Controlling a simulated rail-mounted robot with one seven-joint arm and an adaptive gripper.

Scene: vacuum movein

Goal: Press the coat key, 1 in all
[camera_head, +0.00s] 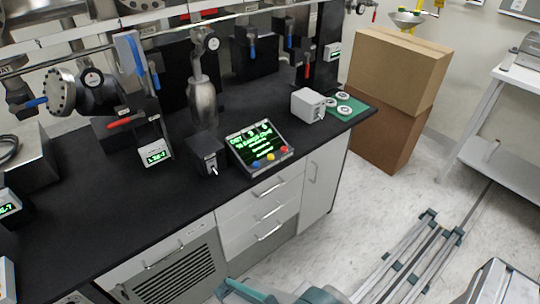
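A tilted control panel (258,145) stands near the front edge of the black bench top, with green text on its dark screen. Three round keys sit along its lower front edge: a blue key (256,164), a yellow key (270,157) and a red key (284,149). The key labels are too small to read, so I cannot tell which one is the coat key. Nothing touches the keys. Teal and grey parts of my arm show at the bottom edge, below and apart from the panel; my gripper's fingers do not show.
The black bench (90,225) carries a small black box (207,153) with a switch just left of the panel, and a white box (308,105) behind right. Valves and pipes fill the back. Stacked cardboard boxes (398,68) stand right of the bench.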

